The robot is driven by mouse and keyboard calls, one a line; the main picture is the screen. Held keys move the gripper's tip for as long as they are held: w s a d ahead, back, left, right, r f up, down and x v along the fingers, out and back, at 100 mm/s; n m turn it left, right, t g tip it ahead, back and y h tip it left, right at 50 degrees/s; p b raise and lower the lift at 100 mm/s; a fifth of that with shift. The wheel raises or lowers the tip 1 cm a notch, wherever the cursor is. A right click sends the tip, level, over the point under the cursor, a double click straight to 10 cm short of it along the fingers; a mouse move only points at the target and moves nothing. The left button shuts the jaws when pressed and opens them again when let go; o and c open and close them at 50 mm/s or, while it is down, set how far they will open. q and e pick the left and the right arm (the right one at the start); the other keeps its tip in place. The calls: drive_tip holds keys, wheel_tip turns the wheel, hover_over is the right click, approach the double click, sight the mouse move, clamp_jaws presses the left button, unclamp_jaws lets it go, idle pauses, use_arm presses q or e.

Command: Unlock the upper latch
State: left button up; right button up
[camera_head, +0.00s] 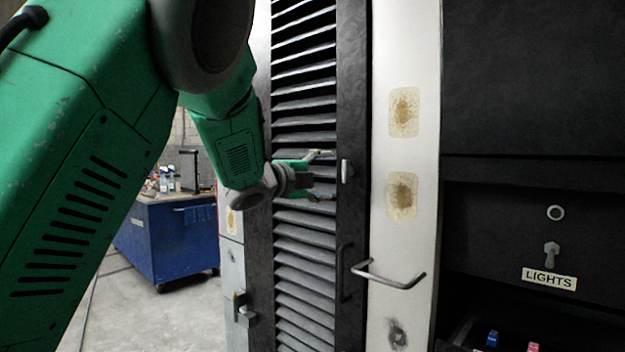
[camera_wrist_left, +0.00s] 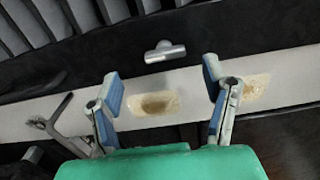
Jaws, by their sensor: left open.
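The upper latch (camera_head: 346,171) is a small pale metal piece on the black frame of the louvred door in the head view. In the left wrist view the latch (camera_wrist_left: 165,51) looks like a short T-shaped bar, lying between and beyond the fingers. My left gripper (camera_head: 322,175) is open just left of the latch in the head view, its fingers pointing towards it. In the left wrist view the gripper (camera_wrist_left: 163,82) has its two blue-padded fingers wide apart with nothing between them; they look apart from the latch. My right gripper is not in view.
A bent metal grab handle (camera_head: 390,277) sticks out from the white post (camera_head: 405,145), below the latch. A black door handle (camera_head: 343,272) is beside it. A dark panel with a LIGHTS switch (camera_head: 551,253) is at right. A blue workbench (camera_head: 165,240) stands behind at left.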

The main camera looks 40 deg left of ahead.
use_arm(q)
drive_tip(key=s, duration=0.5)
drive_tip(key=shift+a+f, duration=0.1)
drive_tip(key=shift+a, duration=0.05)
